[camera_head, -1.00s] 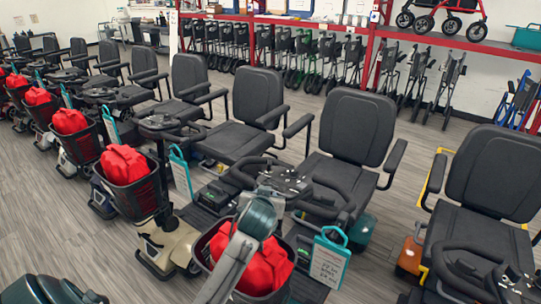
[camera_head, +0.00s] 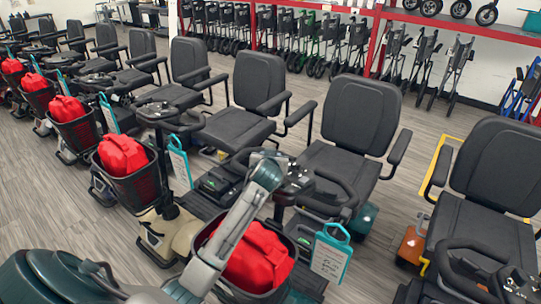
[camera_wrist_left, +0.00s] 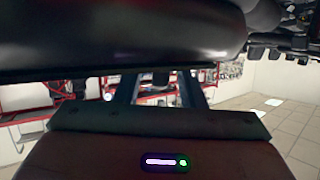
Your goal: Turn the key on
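The nearest scooter's control console (camera_head: 298,178) sits on its tiller between black handlebars in the middle of the head view. I cannot make out the key itself in either view. My left arm reaches from the lower left over the red bag, and its wrist end is close beside the console. My left gripper shows in the left wrist view (camera_wrist_left: 160,88), with two dark fingers apart and nothing seen between them. It is under a large dark rounded part, seen close up. I cannot tell whether the fingers touch anything. My right gripper is not in view.
The scooter's basket holds a red bag (camera_head: 258,258), and a teal tag (camera_head: 331,252) hangs beside it. Its black seat (camera_head: 355,125) is behind the tiller. More scooters stand in a row to the left, one to the right. Folded walkers (camera_head: 440,70) line the back.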

